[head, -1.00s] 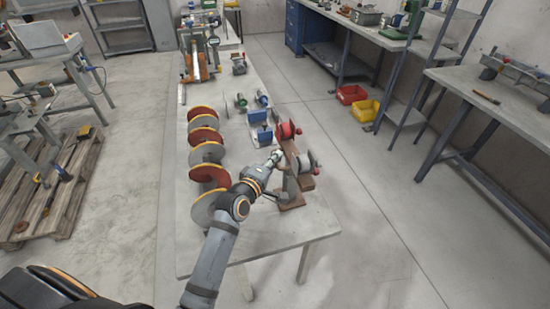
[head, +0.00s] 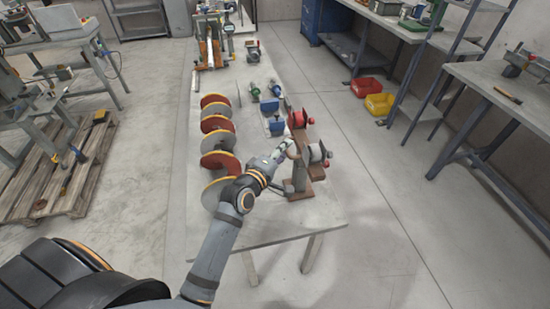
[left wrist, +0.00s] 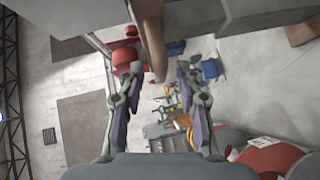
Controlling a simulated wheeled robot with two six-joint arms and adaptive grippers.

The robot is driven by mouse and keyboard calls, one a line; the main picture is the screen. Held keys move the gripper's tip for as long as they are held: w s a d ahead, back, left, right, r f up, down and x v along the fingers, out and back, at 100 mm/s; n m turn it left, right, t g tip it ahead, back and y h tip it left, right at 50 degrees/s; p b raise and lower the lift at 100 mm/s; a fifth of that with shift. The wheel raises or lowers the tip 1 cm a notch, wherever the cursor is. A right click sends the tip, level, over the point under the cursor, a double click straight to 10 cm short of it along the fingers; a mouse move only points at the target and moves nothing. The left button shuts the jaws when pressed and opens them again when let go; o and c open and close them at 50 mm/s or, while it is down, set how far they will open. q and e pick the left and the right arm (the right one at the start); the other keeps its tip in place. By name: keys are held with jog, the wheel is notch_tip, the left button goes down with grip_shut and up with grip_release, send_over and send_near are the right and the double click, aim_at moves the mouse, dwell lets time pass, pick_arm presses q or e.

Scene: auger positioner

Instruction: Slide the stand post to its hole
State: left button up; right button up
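I cannot make out the post's hole. My right gripper is not in view.
An auger with red and grey flights (head: 217,140) lies along the left of the table (head: 270,228). Blue blocks (head: 274,126) and small motors stand behind the stand. Red and yellow bins (head: 379,104) sit on the floor to the right.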

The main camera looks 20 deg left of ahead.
pick_arm(q)
jog(key=v, duration=1)
